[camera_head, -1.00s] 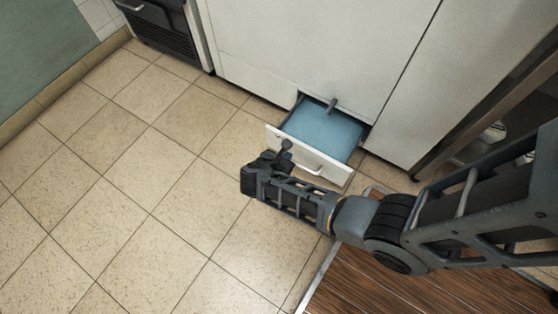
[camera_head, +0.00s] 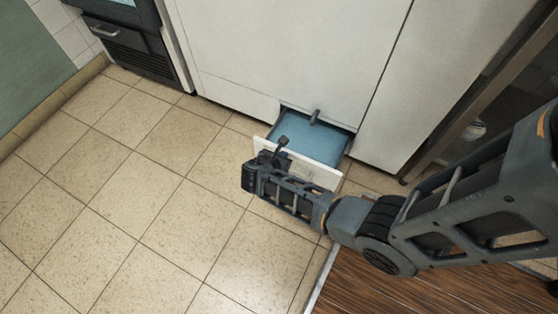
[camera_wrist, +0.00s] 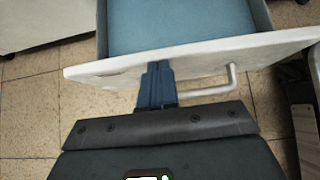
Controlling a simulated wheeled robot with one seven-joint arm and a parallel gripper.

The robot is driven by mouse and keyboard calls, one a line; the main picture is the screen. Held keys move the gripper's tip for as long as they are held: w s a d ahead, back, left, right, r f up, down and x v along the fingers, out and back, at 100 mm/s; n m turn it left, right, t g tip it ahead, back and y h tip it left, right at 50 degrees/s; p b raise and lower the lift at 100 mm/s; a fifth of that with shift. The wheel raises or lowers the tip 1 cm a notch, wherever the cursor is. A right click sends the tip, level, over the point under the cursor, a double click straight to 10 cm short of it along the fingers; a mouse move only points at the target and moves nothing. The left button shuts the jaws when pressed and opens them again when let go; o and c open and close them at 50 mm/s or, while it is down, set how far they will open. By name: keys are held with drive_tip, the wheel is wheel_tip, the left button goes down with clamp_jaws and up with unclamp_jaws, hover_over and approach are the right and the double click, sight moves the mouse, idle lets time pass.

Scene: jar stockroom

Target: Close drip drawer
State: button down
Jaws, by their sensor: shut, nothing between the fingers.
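The drip drawer (camera_head: 326,169) sticks out open at the foot of a tall white cabinet, with a white front and a blue inside. In the wrist view its white front (camera_wrist: 215,58) spans the picture, with a pale bar handle (camera_wrist: 228,85) on its outer face and the blue interior (camera_wrist: 180,22) beyond. My gripper (camera_head: 282,141) is shut and empty at the left part of the drawer front. In the wrist view my gripper's fingers (camera_wrist: 157,75) reach up to the front's outer face, left of the handle; I cannot tell whether they touch it.
The white cabinet (camera_head: 280,50) rises behind the drawer. A dark appliance (camera_head: 125,45) stands at the upper left and a metal-framed shelf (camera_head: 455,105) at the right. Brown wooden boards (camera_head: 400,290) lie at lower right. The tiled floor (camera_head: 140,220) on the left is clear.

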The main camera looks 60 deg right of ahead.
drive_tip(key=d, duration=1.7)
drive_tip(key=shift+w+d+b, duration=0.25)
drive_tip(key=shift+w+b, duration=0.05)
drive_tip(key=shift+b, duration=0.15)
drive_tip(key=shift+d+r, duration=0.1)
drive_tip(key=a+r+p, duration=0.6)
drive_tip(key=a+p, duration=0.1)
drive_tip(key=a, duration=0.5)
drive_tip(key=shift+s+r, duration=0.2)
drive_tip(key=shift+r, duration=0.05)
drive_tip(key=shift+a, duration=0.1)
